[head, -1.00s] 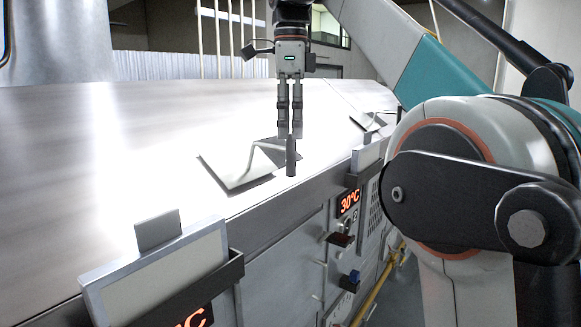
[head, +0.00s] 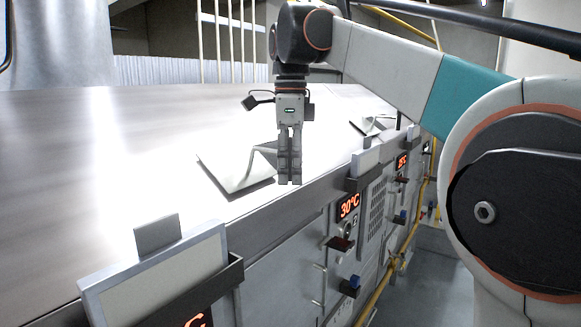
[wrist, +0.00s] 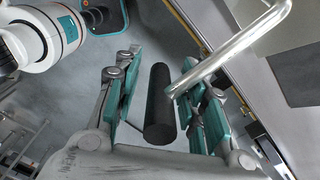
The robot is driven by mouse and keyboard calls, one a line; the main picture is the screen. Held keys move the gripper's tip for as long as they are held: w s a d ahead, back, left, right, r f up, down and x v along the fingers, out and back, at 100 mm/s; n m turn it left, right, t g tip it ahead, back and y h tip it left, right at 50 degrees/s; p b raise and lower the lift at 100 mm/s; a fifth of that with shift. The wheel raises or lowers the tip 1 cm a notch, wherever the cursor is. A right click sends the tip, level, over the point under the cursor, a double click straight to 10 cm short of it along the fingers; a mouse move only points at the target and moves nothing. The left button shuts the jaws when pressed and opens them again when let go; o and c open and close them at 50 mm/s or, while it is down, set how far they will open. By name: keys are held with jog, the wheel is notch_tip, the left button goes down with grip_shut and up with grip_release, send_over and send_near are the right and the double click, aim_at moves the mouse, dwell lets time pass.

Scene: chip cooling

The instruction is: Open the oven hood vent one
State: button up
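The hood vent has a pale tilted flap (head: 235,172) on the sloping metal hood, in the middle of the head view. A bent metal rod (wrist: 235,50) runs from it to a black cylindrical grip (wrist: 160,105). My gripper (head: 290,183) points down at the hood's front edge, right of the flap. In the wrist view the teal-padded fingers are apart on either side of the black grip, with gaps showing. The fingers mostly hide the grip in the head view.
The shiny hood surface (head: 60,170) slopes away to the left. A second vent (head: 372,126) lies farther back. The front panel carries a 30°C display (head: 348,206), switches and a framed plate (head: 160,270) nearer me. Open floor (head: 420,285) lies right of the machine.

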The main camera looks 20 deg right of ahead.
grip_shut()
jog(key=w+d+p, duration=0.4)
jog(key=w+d, duration=0.4)
jog(key=d, duration=0.3)
jog(key=shift+p, duration=0.35)
jog(key=shift+o, duration=0.3)
grip_release()
jog(key=shift+a, duration=0.1)
notch_tip(320, 180, up, 8)
jog(key=shift+f, duration=0.2)
